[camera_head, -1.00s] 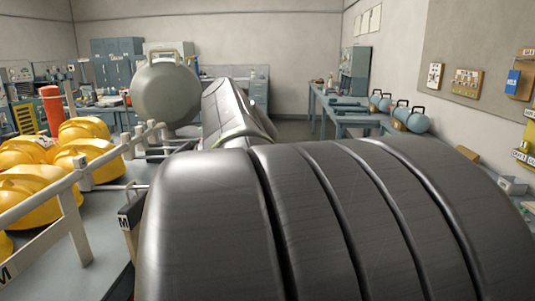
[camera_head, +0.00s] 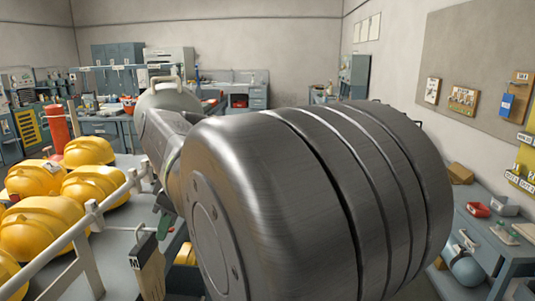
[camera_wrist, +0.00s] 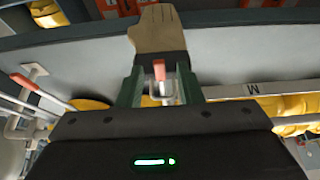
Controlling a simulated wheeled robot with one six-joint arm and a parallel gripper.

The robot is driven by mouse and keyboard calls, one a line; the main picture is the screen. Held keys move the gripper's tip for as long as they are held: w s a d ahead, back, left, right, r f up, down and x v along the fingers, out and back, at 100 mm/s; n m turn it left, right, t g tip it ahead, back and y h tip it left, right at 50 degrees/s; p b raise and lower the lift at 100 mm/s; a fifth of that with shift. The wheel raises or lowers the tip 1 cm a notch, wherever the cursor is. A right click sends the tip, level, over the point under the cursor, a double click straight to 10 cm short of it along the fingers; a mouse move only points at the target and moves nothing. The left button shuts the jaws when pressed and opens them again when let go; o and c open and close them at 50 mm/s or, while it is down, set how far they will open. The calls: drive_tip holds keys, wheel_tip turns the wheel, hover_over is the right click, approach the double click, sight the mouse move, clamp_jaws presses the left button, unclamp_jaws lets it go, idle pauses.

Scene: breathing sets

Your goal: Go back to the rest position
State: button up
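My gripper (camera_wrist: 160,76) shows in the wrist view with its two green fingers spread apart. A red-tipped metal hook shows in the gap between them, and I see nothing clamped by the fingers. A tan glove (camera_wrist: 156,32) with a dark cuff shows just beyond the fingertips; I cannot tell whether they touch it. In the head view my dark metal arm fills the middle and right. A small green part of my gripper shows left of it, above a tan piece marked M (camera_head: 150,268); most of the gripper is hidden.
Several yellow helmets (camera_head: 35,178) lie on the left behind a pale rail (camera_head: 105,206). A grey tank with a handle (camera_head: 168,98) stands behind my arm.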

drive_tip(key=h+p, duration=0.1)
drive_tip(key=h, duration=0.1)
drive_tip(key=a+r+h+p, duration=0.1)
drive_tip(key=h, duration=0.1)
drive_tip(key=shift+p, duration=0.4)
drive_tip(key=shift+w+a+g+h+p, duration=0.15)
drive_tip(key=shift+a+h+p, duration=0.15)
drive_tip(key=shift+h, duration=0.7)
drive_tip(key=shift+s+a+g+h+p, duration=0.15)
drive_tip(key=shift+a+h, duration=0.1)
drive_tip(key=shift+h, duration=0.75)
drive_tip(key=shift+w, duration=0.1)
